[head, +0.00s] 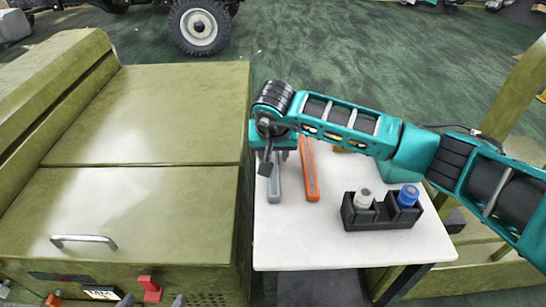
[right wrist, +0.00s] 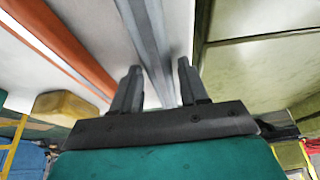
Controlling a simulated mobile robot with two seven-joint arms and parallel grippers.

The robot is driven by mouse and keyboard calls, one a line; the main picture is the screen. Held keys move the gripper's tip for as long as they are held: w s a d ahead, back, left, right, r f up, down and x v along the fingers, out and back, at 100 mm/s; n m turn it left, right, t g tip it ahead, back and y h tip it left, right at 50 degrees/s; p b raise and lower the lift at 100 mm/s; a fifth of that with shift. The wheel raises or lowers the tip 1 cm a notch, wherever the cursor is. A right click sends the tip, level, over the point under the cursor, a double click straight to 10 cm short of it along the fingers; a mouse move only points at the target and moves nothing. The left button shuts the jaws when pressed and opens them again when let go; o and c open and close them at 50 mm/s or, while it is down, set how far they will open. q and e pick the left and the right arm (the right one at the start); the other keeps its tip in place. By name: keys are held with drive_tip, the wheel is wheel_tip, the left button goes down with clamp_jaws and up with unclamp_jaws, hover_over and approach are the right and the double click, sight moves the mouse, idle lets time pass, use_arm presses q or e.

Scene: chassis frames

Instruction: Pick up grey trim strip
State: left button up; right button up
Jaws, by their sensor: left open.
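The grey trim strip (head: 274,184) lies on the white table, near its left edge, beside an orange strip (head: 311,182). My right arm reaches in from the right in the head view, and its gripper (head: 268,158) is over the far end of the grey strip, partly hidden by the wrist. In the right wrist view my right gripper (right wrist: 158,85) is open, and the grey strip (right wrist: 150,40) runs between its two dark fingers with gaps on both sides. The orange strip (right wrist: 62,45) is left of the fingers there. My left gripper is not in view.
The white table (head: 300,245) holds a black two-cup holder (head: 380,215) with a white-capped and a blue-capped bottle. A yellow block (right wrist: 65,107) is beyond the orange strip. A large olive metal body (head: 150,180) stands close along the table's left side.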

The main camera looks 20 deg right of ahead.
clamp_jaws()
idle(0.3)
